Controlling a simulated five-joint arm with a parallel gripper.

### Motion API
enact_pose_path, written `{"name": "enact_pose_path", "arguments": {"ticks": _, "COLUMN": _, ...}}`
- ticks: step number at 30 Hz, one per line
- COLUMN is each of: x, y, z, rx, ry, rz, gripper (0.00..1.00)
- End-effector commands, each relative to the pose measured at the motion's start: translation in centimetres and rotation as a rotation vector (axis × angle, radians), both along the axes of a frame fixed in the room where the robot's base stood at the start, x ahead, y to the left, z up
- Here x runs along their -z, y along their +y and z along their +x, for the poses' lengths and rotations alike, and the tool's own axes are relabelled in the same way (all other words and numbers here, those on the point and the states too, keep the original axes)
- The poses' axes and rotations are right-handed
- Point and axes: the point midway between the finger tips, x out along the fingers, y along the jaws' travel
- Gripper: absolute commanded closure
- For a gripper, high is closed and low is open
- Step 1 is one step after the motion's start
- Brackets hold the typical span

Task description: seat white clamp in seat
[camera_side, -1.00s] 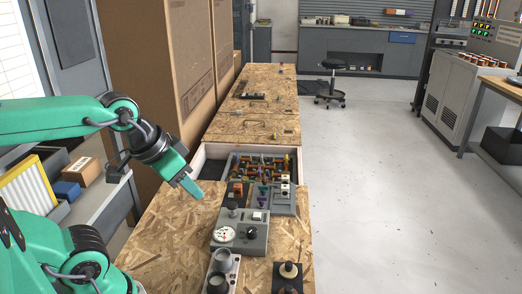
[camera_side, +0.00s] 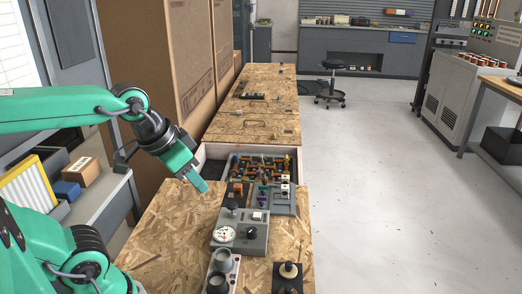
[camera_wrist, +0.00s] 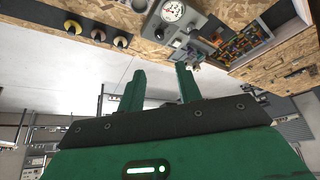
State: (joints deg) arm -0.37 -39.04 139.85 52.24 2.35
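My gripper (camera_side: 203,187) hangs above the left part of the wooden bench, left of the parts tray. In the wrist view my gripper (camera_wrist: 160,67) has its two green fingers apart with nothing between them. A small white piece (camera_side: 285,188), which may be the white clamp, stands at the right of the grey parts tray (camera_side: 292,210). Another small white piece (camera_side: 258,216) is on the grey panel unit (camera_side: 262,240). I cannot tell for sure which is the clamp, or which spot is its seat.
The panel unit carries a round dial (camera_side: 224,234) and a black knob. Two dark cylinders (camera_side: 220,265) and a black knob base (camera_side: 288,275) stand in front. The bench's left part is clear.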

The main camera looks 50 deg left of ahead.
Motion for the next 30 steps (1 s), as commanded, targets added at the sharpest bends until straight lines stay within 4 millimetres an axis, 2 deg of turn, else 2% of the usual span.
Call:
{"name": "enact_pose_path", "arguments": {"ticks": 9, "x": -1.8, "y": 0.6, "z": 5.3, "rx": 0.096, "ry": 0.073, "rz": 0.053, "gripper": 0.65}}
{"name": "enact_pose_path", "arguments": {"ticks": 16, "x": -2.2, "y": 1.3, "z": 9.9, "rx": 0.178, "ry": 0.130, "rz": 0.089, "gripper": 0.65}}
{"name": "enact_pose_path", "arguments": {"ticks": 22, "x": -1.8, "y": 2.0, "z": 14.1, "rx": 0.251, "ry": 0.178, "rz": 0.116, "gripper": 0.65}}
{"name": "enact_pose_path", "arguments": {"ticks": 30, "x": 0.1, "y": 3.2, "z": 19.6, "rx": 0.353, "ry": 0.244, "rz": 0.143, "gripper": 0.65}}
